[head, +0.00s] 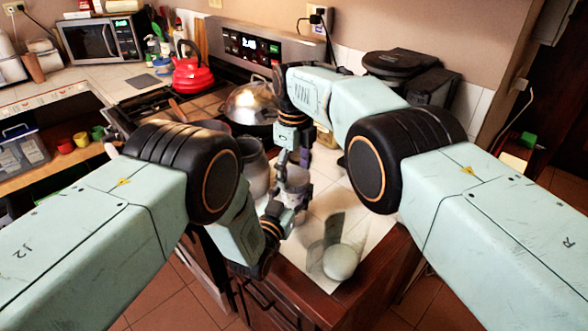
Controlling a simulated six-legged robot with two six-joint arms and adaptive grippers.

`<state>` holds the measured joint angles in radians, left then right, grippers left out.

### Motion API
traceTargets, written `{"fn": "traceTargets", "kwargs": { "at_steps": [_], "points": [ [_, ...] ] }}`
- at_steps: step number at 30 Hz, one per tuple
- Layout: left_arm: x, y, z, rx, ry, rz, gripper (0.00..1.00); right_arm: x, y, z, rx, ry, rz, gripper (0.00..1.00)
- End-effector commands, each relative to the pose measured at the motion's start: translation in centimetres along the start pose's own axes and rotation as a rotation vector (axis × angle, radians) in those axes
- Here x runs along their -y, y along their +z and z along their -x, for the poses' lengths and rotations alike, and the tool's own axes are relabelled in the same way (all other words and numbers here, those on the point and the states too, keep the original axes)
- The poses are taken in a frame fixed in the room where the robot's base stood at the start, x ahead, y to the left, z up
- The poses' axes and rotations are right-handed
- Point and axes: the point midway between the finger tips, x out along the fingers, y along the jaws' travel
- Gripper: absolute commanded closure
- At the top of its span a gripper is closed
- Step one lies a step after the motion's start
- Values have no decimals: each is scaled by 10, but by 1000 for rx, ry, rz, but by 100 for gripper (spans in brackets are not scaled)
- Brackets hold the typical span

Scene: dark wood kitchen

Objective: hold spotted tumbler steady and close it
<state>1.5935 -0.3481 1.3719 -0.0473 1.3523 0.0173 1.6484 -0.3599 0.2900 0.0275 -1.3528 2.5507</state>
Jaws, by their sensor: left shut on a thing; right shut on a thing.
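The tumbler (297,180) is a small, pale upright cup on the white-tiled counter, partly hidden by my grippers. Its spots are too small to make out. My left gripper (292,206) comes in low from the front and is shut on the tumbler's side. My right gripper (290,160) points down from above and is shut at the top of the tumbler. Its fingers cover what it holds, probably the lid. I cannot tell whether the lid touches the rim.
A pale, round-topped object (341,262) stands near the counter's front corner. Grey pots (254,165) stand left of the tumbler. A wok with a domed lid (250,103) and red kettle (191,73) are on the stove. Dark appliances (405,68) stand behind.

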Motion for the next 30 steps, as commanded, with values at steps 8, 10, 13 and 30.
{"fn": "traceTargets", "kwargs": {
  "at_steps": [8,10,13,30],
  "points": [
    [2,2,0,8,-6,3,100,-2,0,0,-6,5,-343,49],
    [2,2,0,8,-6,3,100,-3,0,0,-7,5,-379,49],
    [2,2,0,8,-6,3,100,-3,0,0,-7,5,-398,49],
    [1,2,0,7,-4,1,100,-2,0,0,-3,3,-396,5]
  ]
}}
